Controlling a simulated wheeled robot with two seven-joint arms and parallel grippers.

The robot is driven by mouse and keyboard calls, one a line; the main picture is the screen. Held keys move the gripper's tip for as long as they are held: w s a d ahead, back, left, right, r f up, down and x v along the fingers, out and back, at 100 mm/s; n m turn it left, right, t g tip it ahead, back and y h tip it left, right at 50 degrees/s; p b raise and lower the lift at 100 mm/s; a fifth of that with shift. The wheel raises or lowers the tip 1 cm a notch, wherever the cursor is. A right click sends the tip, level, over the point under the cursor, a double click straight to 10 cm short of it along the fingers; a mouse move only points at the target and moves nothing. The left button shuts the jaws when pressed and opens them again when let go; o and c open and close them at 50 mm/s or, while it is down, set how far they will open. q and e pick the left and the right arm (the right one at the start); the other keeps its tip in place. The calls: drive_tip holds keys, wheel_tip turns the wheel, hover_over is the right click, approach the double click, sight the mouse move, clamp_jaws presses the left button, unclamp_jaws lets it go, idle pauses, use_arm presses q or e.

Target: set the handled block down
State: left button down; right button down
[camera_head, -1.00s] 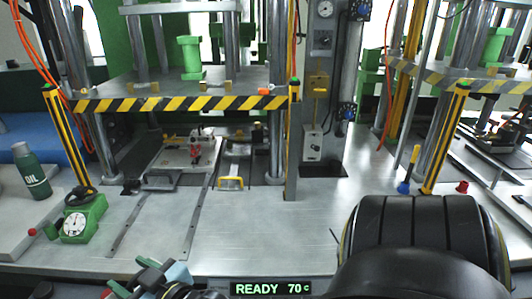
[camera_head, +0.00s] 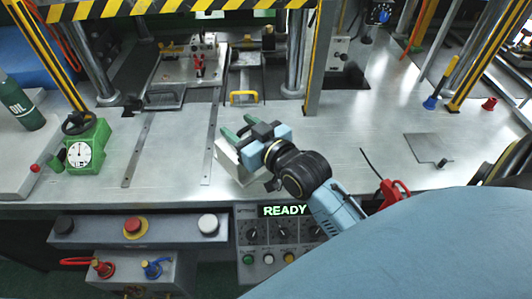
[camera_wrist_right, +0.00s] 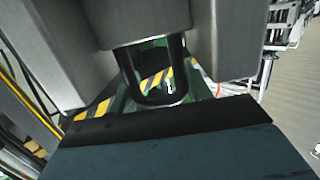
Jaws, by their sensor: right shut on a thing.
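My right gripper (camera_head: 240,128) reaches in from the lower right of the head view over the front middle of the metal table (camera_head: 330,125). It is shut on the handled block (camera_head: 231,163), a pale grey block that looks tilted below the green fingers. I cannot tell whether the block touches the table. In the right wrist view the grey block (camera_wrist_right: 235,35) fills the top, and its dark U-shaped handle (camera_wrist_right: 160,98) lies between the green fingers (camera_wrist_right: 160,92). My left gripper is not in view.
A green dial gauge (camera_head: 85,150) stands at the left. A yellow-handled part (camera_head: 243,97) lies behind the gripper. A flat grey plate (camera_head: 425,147) and a red item (camera_head: 394,192) lie to the right. Buttons (camera_head: 135,226) line the front panel. Table between gripper and plate is clear.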

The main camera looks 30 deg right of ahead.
drive_tip(key=w+d+r+n+y, duration=0.1)
drive_tip(key=w+d+r+y, duration=0.1)
drive_tip(key=w+d, duration=0.3)
wheel_tip(320, 180, down, 10)
drive_tip(key=d+b, duration=0.1)
drive_tip(key=b, duration=0.1)
drive_tip(key=shift+s+d+r+b, duration=0.15)
drive_tip(key=shift+s+r+b, duration=0.1)
drive_tip(key=shift+s+b, duration=0.15)
drive_tip(key=c, duration=0.6)
unclamp_jaws()
drive_tip(key=shift+s+f+g, duration=0.1)
drive_tip(key=shift+f+g, duration=0.15)
drive_tip(key=shift+g, duration=0.05)
drive_tip(key=shift+c, duration=0.2)
drive_tip(key=p+v, duration=0.1)
drive_tip(key=v, duration=1.1)
drive_tip(key=shift+r, duration=0.1)
